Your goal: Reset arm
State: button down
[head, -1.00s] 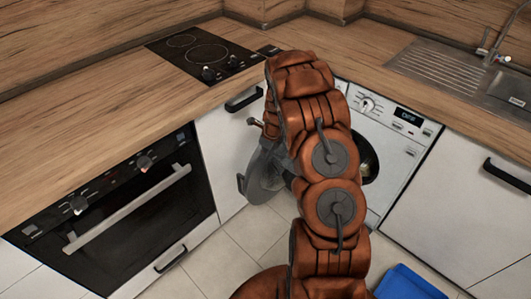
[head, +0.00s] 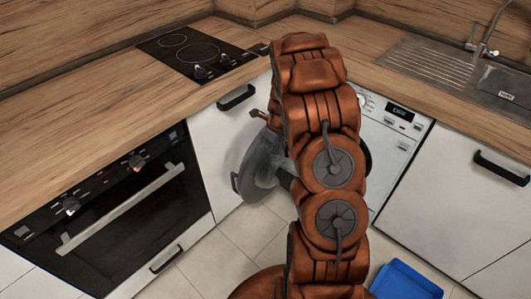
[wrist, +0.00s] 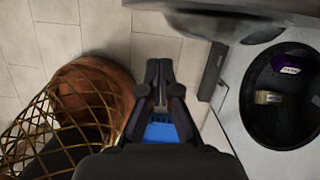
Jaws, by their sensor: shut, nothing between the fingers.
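My gripper (wrist: 158,68) is shut and empty in the wrist view, with its dark fingers together above the tiled floor. My orange-brown arm (head: 318,130) rises through the middle of the head view and hides the gripper there. The arm is bent and stands in front of the washing machine.
The washing machine (head: 397,150) has its round door (head: 262,165) swung open; purple and gold items lie in its drum (wrist: 285,100). A blue container (head: 405,282) is on the floor. A gold wire basket (wrist: 70,110) shows at left in the wrist view. An oven (head: 110,215) stands at left.

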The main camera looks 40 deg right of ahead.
jog(key=s+a+r+n+g+p, duration=0.1)
jog(key=s+a+r+n, duration=0.6)
jog(key=a+r, duration=0.25)
jog(key=s+a+r+n+g+p, duration=0.1)
jog(key=s+a+r+n+p, duration=0.1)
jog(key=s+a+r+n, duration=0.7)
jog(key=s+a+r+n+g+p, duration=0.1)
jog(key=s+a+r+n, duration=0.2)
jog(key=s+n, duration=0.4)
jog(key=s+a+r+n+g+h+p, duration=0.1)
jog(key=s+a+r+n, duration=0.3)
jog(key=s, duration=0.9)
notch_tip(320, 180, up, 2)
jog(key=n, duration=0.4)
jog(key=shift+r+n, duration=0.2)
jog(key=shift+n, duration=0.1)
